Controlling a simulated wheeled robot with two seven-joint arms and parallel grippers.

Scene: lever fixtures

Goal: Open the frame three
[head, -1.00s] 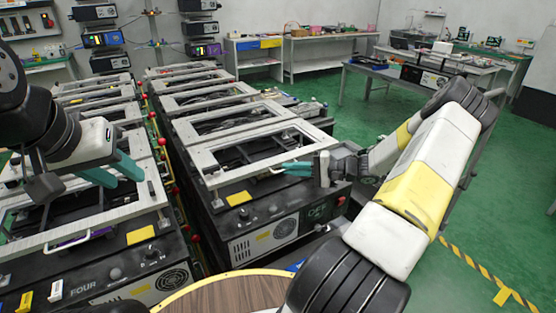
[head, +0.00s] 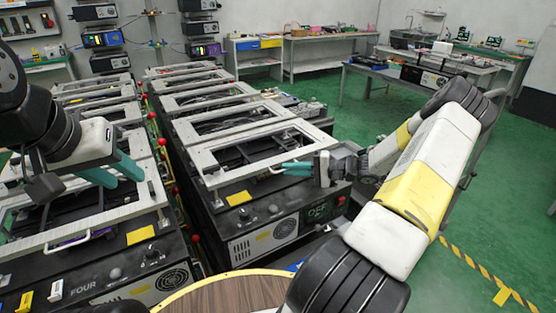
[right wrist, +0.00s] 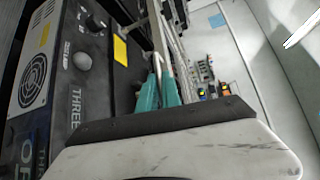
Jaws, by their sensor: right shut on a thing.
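Frame three is the light grey rectangular frame (head: 226,168) on top of the nearest black unit in the right-hand row. It lies flat over the unit's dark interior. The unit's front carries the word THREE (right wrist: 76,108) in the right wrist view. My right gripper (head: 284,168) is at the frame's near edge, its teal fingers shut on the thin metal handle (right wrist: 157,62). The fingers also show in the right wrist view (right wrist: 158,92). The exact contact is partly hidden. My left gripper (head: 125,178) is over the left-hand unit, with its two teal fingers apart and nothing between them.
The near left unit (head: 85,288), marked FOUR, has a similar frame. Several more framed units stand behind in both rows, with a narrow gap between. A round wooden top (head: 225,295) is close in front. Green floor (head: 335,115) is open to the right.

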